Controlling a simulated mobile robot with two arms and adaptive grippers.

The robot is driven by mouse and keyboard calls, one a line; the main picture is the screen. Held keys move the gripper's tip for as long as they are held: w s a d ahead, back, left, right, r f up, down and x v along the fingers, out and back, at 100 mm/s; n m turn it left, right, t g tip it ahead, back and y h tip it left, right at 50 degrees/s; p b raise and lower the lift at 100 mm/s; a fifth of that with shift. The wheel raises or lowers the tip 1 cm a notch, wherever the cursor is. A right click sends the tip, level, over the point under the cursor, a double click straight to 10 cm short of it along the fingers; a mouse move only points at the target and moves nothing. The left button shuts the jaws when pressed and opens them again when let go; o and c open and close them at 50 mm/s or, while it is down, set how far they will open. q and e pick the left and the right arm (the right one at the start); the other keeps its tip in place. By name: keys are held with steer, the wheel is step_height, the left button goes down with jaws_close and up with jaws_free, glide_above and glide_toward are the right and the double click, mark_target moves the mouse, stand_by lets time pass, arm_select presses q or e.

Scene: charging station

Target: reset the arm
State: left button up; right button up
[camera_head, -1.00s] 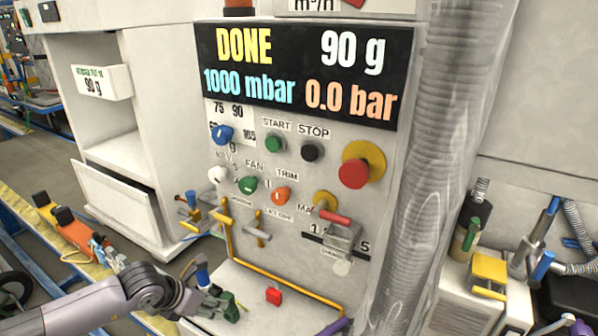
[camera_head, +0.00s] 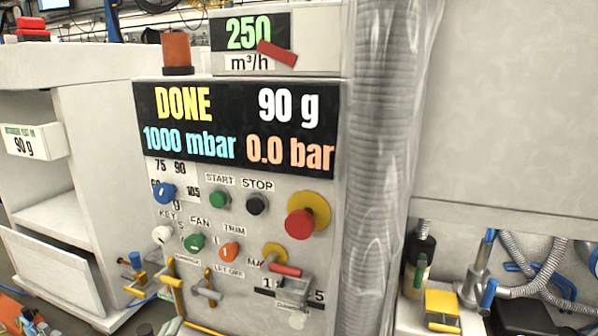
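The charging station panel (camera_head: 320,188) stands upright in the middle of the head view. Its black display (camera_head: 235,128) reads DONE, 90 g, 1000 mbar and 0.0 bar. Below it are a green start button (camera_head: 219,199), a black stop button (camera_head: 257,204), a red mushroom button on a yellow base (camera_head: 301,223), and blue, white, green and orange knobs. A red-handled lever (camera_head: 286,270) sits at the panel's lower right. Neither of my grippers shows in the head view.
A white cabinet (camera_head: 105,150) with an open lower drawer front (camera_head: 45,265) stands at left. A grey ribbed hose (camera_head: 385,150) runs down the panel's right side. A yellow block (camera_head: 441,305) and a blue-handled valve (camera_head: 488,293) sit at lower right.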

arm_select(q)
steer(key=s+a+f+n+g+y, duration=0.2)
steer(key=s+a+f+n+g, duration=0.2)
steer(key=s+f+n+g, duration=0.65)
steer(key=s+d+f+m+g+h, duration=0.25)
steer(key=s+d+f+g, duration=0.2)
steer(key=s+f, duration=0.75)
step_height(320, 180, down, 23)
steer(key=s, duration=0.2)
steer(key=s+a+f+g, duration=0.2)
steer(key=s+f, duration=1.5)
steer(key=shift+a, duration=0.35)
